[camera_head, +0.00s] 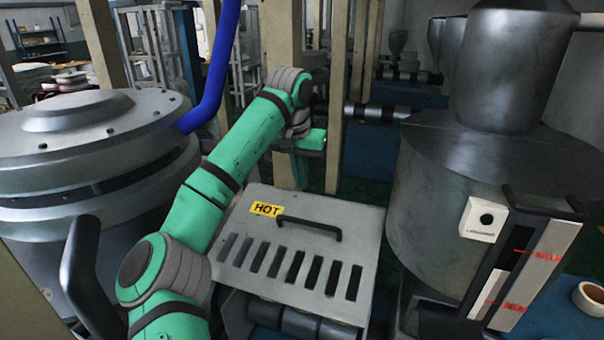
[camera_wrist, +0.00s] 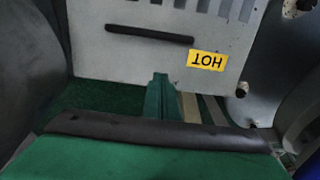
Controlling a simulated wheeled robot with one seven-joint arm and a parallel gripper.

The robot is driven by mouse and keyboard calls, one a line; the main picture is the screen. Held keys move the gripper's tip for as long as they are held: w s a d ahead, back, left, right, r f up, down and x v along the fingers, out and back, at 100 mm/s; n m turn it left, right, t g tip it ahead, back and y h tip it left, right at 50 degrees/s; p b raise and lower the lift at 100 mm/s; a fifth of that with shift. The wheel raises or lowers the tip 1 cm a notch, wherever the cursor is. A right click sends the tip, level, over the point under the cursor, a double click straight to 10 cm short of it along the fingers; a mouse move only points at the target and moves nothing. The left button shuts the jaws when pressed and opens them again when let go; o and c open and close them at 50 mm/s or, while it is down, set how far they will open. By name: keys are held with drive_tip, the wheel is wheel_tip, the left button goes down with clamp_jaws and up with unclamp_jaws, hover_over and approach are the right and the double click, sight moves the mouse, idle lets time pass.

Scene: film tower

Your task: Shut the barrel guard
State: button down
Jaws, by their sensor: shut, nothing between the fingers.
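The barrel guard (camera_head: 335,210) is a grey slotted metal cover with a yellow HOT label (camera_head: 267,209) and a dark bar handle (camera_head: 309,228). It sits tilted, and a dark barrel (camera_head: 315,325) shows below its near edge. The guard also shows upside down in the wrist view (camera_wrist: 120,58). My gripper (camera_head: 300,168) is beyond the guard's far edge in the head view, partly hidden. In the wrist view my gripper's green fingers (camera_wrist: 160,82) are together and empty, by the guard's edge near the label. Whether they touch the guard I cannot tell.
A large round metal vessel (camera_head: 75,150) stands at left with a blue hose (camera_head: 219,65) above it. A grey hopper (camera_head: 450,180) with a level gauge (camera_head: 530,265) stands close at right. A beige post (camera_head: 338,90) rises behind the guard.

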drive_tip(key=x, duration=0.6)
drive_tip(key=shift+s+f, duration=0.1)
drive_tip(key=shift+s, duration=0.15)
drive_tip(key=shift+s+a+f, duration=0.2)
drive_tip(key=shift+s, duration=0.25)
drive_tip(key=shift+s+a+f, duration=0.15)
drive_tip(key=shift+s+f, duration=0.05)
drive_tip(key=shift+s, duration=0.3)
drive_tip(key=shift+s+a+f, duration=0.1)
drive_tip(key=shift+s+f, duration=0.35)
drive_tip(key=shift+s, duration=0.15)
